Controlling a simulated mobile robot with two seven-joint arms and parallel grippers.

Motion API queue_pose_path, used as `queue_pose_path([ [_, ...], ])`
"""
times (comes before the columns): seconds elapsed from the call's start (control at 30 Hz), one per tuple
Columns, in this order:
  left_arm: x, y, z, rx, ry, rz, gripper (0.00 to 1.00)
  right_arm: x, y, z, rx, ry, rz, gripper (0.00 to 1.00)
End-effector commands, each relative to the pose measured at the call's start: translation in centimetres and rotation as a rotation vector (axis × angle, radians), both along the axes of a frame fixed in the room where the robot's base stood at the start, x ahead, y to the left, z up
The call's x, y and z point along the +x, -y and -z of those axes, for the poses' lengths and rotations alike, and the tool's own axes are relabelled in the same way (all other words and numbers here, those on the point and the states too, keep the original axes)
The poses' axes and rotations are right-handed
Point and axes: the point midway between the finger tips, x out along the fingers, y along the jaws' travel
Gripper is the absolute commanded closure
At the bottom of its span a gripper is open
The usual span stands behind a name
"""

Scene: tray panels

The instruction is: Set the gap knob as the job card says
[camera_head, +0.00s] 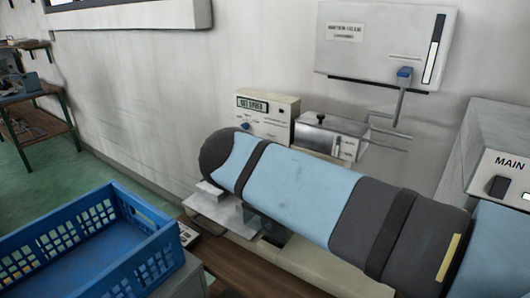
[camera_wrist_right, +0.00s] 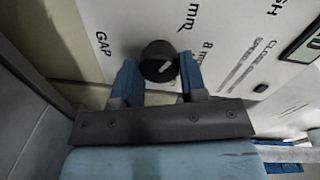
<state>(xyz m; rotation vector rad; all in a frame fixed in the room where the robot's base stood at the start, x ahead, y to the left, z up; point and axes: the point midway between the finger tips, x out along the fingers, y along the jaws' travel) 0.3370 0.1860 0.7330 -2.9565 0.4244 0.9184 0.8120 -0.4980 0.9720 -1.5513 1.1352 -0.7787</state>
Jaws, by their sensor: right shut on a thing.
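In the right wrist view, the round black gap knob (camera_wrist_right: 158,52) sits on a white panel (camera_wrist_right: 228,30) beside the printed word GAP. It has a light pointer line, slanted in the picture. Printed mm marks, one reading 8 mm, are beside it; another is partly cut off. My right gripper (camera_wrist_right: 158,75) has its blue fingers on both sides of the knob and is shut on it. In the head view my right arm runs across the middle and hides this gripper and knob. My left gripper is not in view. I cannot make out a readable job card.
A blue crate (camera_head: 90,245) stands at lower left. Behind my arm are a SET SPEED box (camera_head: 268,118) and a metal unit (camera_head: 330,132). A wall box (camera_head: 388,40) with a blue-topped lever (camera_head: 403,85) hangs above. A MAIN switch box (camera_head: 500,150) is at right.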

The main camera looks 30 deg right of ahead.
Motion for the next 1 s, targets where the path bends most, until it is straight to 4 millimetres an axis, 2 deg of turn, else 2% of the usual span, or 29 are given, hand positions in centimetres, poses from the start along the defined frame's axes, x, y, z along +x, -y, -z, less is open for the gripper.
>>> queue_pose_path([
  [0.33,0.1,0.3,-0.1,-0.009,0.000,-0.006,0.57,-0.1,0.1,0.1,-0.001,-0.004,0.002,0.84],
  [0.37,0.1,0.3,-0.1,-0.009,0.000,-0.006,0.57,-0.1,0.1,0.1,-0.001,-0.004,0.002,0.54],
  [0.43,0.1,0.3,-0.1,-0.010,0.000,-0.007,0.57,-0.1,0.1,0.1,-0.001,-0.004,0.001,0.38],
  [0.47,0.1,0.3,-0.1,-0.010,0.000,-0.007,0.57,-0.1,0.1,0.1,0.000,-0.003,0.001,0.35],
  [0.77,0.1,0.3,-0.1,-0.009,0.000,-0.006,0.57,-0.1,-0.2,0.0,-0.001,-0.002,0.000,0.35],
  [0.87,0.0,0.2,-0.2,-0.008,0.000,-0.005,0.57,-0.4,-1.0,-0.1,0.000,-0.002,0.000,0.35],
  [1.0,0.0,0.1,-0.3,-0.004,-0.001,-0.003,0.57,-1.2,-3.6,-0.3,0.000,-0.003,-0.002,0.35],
])
